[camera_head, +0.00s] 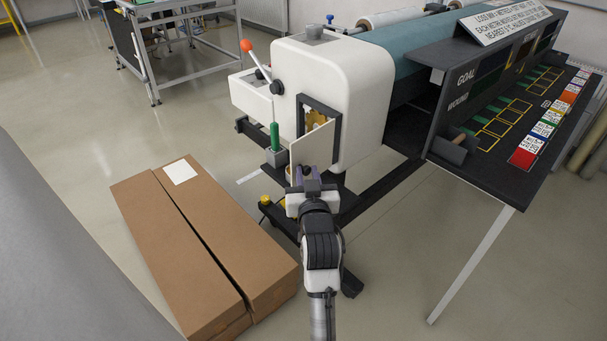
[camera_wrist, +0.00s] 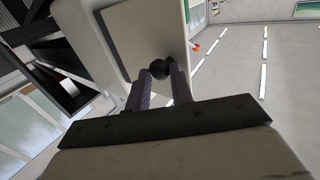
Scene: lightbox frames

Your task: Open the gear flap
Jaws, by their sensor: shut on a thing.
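The gear flap (camera_head: 313,146) is a cream panel on the end of the white machine housing. It stands ajar, out from a dark-framed opening (camera_head: 336,117). Brass-coloured gears (camera_head: 315,119) show in the opening above the flap. In the wrist view the flap (camera_wrist: 140,35) fills the upper middle and carries a round black knob (camera_wrist: 161,69). My gripper (camera_head: 304,175) is at the flap's near side. In the wrist view my gripper (camera_wrist: 161,78) has its two fingers shut on the knob. My gripper hides the knob's surroundings in the head view.
A green-handled part (camera_head: 274,136) and a lever with an orange ball (camera_head: 247,46) stand left of the flap. A long cardboard box (camera_head: 215,235) lies on the floor at left. A dark sloped board (camera_head: 475,130) stands at right.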

